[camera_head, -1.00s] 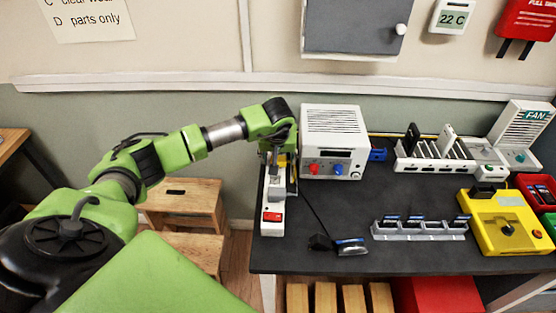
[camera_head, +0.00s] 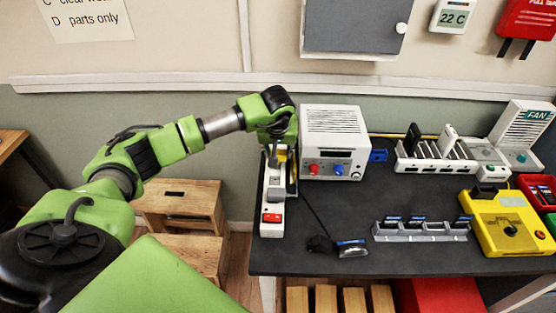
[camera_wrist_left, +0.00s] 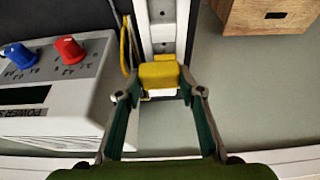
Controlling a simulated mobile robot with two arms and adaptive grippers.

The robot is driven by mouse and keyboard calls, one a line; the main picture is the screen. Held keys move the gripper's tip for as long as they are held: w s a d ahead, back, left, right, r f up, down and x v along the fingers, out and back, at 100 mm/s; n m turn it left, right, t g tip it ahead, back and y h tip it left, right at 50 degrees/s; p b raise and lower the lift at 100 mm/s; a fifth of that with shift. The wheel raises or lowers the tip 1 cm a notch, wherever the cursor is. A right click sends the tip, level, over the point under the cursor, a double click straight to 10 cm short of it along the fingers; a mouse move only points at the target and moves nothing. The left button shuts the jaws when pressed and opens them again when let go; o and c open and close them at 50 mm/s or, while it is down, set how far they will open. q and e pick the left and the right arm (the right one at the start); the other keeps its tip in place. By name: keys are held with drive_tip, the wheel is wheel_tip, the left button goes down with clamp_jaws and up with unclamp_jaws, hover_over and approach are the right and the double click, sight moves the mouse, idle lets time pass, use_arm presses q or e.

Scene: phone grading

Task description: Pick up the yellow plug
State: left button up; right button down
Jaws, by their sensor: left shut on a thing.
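The yellow plug (camera_wrist_left: 158,75) is between the fingertips of my left gripper (camera_wrist_left: 160,92) in the left wrist view, and the gripper is shut on it. In the head view, the plug (camera_head: 281,155) is a small yellow patch below my left gripper (camera_head: 279,151), at the far end of the white power strip (camera_head: 267,229). The strip also runs away from the plug in the wrist view (camera_wrist_left: 181,28). I cannot tell whether the plug's pins are clear of the socket. My right gripper is not in view.
A white power supply (camera_head: 335,130) stands close to the right of my gripper. A yellow cord (camera_wrist_left: 125,45) hangs beside the strip. A black cable runs to a dark iron-like tool (camera_head: 350,248). A grey rack (camera_head: 420,237) stands farther right on the dark table.

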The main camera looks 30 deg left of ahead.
use_arm(q)
drive_tip(key=s+d+r+b, duration=0.3)
drive_tip(key=s+d+r, duration=0.2)
drive_tip(key=s+r, duration=0.5)
drive_tip(key=s, duration=0.3)
drive_tip(key=shift+d+r+b, duration=0.2)
drive_tip(key=shift+r+b, duration=0.1)
drive_tip(key=shift+b, duration=0.05)
drive_tip(key=shift+s, duration=0.1)
